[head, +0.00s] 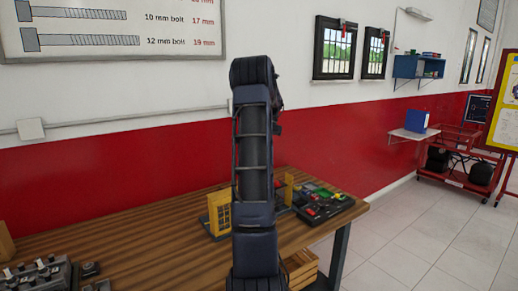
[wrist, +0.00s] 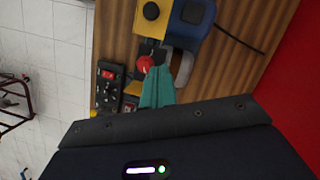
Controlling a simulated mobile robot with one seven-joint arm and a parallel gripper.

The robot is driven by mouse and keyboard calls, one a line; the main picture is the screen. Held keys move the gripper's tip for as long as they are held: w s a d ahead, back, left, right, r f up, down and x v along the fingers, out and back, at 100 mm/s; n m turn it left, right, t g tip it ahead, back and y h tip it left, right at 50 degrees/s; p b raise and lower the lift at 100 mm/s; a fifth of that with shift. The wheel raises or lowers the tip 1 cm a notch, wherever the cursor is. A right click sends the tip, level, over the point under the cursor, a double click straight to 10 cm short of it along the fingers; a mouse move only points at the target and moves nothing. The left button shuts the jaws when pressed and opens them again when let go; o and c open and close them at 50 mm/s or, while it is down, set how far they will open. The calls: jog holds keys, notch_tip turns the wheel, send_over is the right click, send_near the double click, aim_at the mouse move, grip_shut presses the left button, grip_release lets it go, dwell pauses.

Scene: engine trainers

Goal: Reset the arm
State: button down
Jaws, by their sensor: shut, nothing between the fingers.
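My own arm (head: 253,170) stands raised in the middle of the head view, in front of the wooden workbench (head: 130,228). It is dark blue and black, almost upright, and its top end bends over at the upper part of the picture. My gripper's fingers do not show in either view. In the wrist view, a dark part of my own arm with a small lit strip and a green light fills the bottom. Beyond it the wrist view looks down on a wooden bench top (wrist: 125,50).
The head view shows a yellow frame (head: 220,212) and a tray of coloured parts (head: 325,203) beside my arm. Grey equipment (head: 40,277) stands at lower left. The wrist view shows a yellow-and-blue device (wrist: 185,20), teal cloth-like piece (wrist: 158,88) and black control box (wrist: 110,85).

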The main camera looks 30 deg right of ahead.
jog(key=shift+a, duration=0.1)
jog(key=s+a+r+n+t+h, duration=0.1)
jog(key=s+a+r+n, duration=0.15)
jog(key=a, duration=0.55)
jog(key=s+a+r+n+t, duration=0.1)
jog(key=s+a+r, duration=0.25)
jog(key=a, duration=0.45)
jog(key=s+a+r+n+h, duration=0.15)
jog(key=s+a, duration=0.25)
jog(key=a, duration=0.4)
jog(key=s+a+f+n+t, duration=0.2)
jog(key=s+a+n, duration=0.1)
jog(key=s+a, duration=0.5)
jog(key=s+a+f+n+t, duration=0.2)
jog(key=s+a+f+n, duration=0.1)
jog(key=s+a, duration=0.6)
jog(key=shift+s+a+f+n, duration=0.25)
jog(key=shift+s+n, duration=0.55)
jog(key=shift+s, duration=0.25)
jog(key=c, duration=2.1)
grip_release()
jog(key=shift+h, duration=0.25)
